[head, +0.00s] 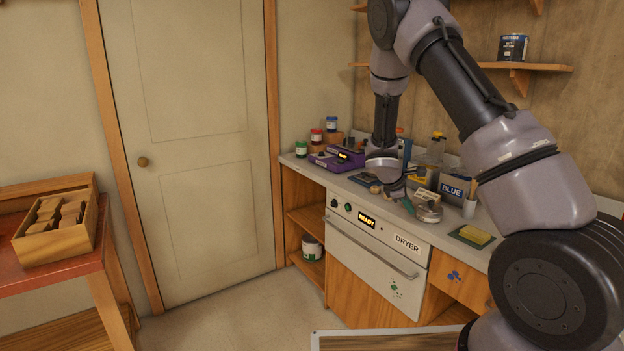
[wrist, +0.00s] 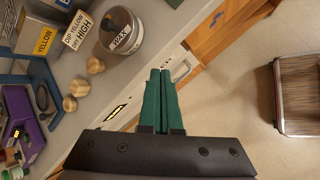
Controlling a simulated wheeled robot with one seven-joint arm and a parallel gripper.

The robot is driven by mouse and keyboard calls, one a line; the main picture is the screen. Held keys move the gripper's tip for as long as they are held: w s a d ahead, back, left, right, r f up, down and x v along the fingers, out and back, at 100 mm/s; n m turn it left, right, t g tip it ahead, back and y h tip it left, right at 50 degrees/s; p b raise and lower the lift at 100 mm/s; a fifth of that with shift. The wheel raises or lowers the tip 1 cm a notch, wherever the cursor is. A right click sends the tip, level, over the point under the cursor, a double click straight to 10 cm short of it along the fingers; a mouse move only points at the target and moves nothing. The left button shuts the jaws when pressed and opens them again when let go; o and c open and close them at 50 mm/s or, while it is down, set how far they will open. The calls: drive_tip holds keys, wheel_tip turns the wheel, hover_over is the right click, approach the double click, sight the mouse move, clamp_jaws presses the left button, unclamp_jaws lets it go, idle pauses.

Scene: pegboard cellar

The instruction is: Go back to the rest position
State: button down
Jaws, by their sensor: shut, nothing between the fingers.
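My gripper (wrist: 160,74) has two green fingers, and they are pressed together with nothing between them. In the head view my gripper (head: 408,204) is small and partly hidden by my wrist, over the front of the grey counter (head: 452,236). In the wrist view the fingers point towards the dryer's front edge, close to a round tin labelled WAX (wrist: 118,30). No marker of a rest position shows.
The counter holds several wooden knobs (wrist: 78,87), a purple device (head: 336,158), jars and a BLUE box (head: 454,188). A shelf (head: 545,68) is behind my arm. A red bench (head: 50,274) stands left; floor (head: 235,310) before the door is clear.

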drive_tip(key=s+r+m+y, duration=0.2)
drive_tip(key=s+r+m, duration=0.35)
drive_tip(key=r, duration=0.55)
drive_tip(key=s+r+m+y, duration=0.2)
drive_tip(key=s+r+m, duration=0.4)
drive_tip(key=r, duration=0.4)
drive_tip(key=s+a+r+m+t+y, duration=0.1)
drive_tip(key=s+a+r+m+y, duration=0.1)
drive_tip(key=s+r, duration=0.4)
drive_tip(key=s+a+r+m+t+y, duration=0.2)
drive_tip(key=s+a+r+m, duration=0.2)
drive_tip(key=s, duration=1.1)
wheel_tip(320, 180, up, 3)
drive_tip(key=shift+a+f+m+y, duration=0.1)
drive_tip(key=shift+a+m+y, duration=0.2)
drive_tip(key=shift+m, duration=0.25)
drive_tip(key=shift+s, duration=0.1)
